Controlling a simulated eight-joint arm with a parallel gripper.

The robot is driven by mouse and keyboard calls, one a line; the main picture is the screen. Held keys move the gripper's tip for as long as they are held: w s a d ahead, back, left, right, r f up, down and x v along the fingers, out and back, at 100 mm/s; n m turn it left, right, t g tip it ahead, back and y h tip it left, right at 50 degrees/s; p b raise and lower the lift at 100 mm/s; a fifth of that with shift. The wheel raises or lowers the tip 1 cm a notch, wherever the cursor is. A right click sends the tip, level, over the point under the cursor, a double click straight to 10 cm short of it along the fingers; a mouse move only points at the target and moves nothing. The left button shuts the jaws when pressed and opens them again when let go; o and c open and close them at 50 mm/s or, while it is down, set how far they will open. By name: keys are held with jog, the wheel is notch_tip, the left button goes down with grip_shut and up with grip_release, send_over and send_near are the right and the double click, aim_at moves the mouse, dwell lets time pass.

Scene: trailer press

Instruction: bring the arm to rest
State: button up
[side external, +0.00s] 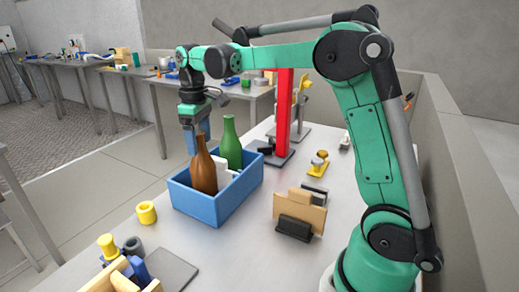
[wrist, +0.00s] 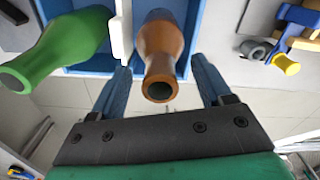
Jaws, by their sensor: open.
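My gripper (side external: 198,138) hangs from the outstretched green arm above the far left side of a blue crate (side external: 205,212). Its blue fingers are apart. In the wrist view my gripper (wrist: 161,66) has a finger on each side of the brown bottle (wrist: 163,52), with gaps visible at the neck. The brown bottle (side external: 203,173) and a green bottle (side external: 230,145) stand in the crate. A white divider (side external: 222,172) is between them. The green bottle (wrist: 65,42) is left of the fingers in the wrist view. The bottle bottoms are hidden by the crate wall.
A red column (side external: 283,112) stands behind the crate. A wooden board in a black holder (side external: 294,229) and a yellow-topped piece (side external: 318,165) are to the right. A yellow ring (side external: 146,212) is left of the crate. Several parts crowd the front left. Bare tabletop lies before the crate.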

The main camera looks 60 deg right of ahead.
notch_tip(320, 180, up, 5)
jog(key=shift+r, duration=0.15)
jog(key=shift+s+a+r, duration=0.25)
jog(key=shift+s+a, duration=0.1)
jog(key=shift+a, duration=0.05)
jog(key=s+a+f+m+t, duration=0.3)
jog(key=s+a+f+t, duration=0.4)
jog(key=s, duration=0.4)
jog(key=shift+s+a+f, duration=0.3)
jog(key=shift+a+f, duration=0.05)
jog(key=shift+f, duration=0.15)
dwell(0.5)
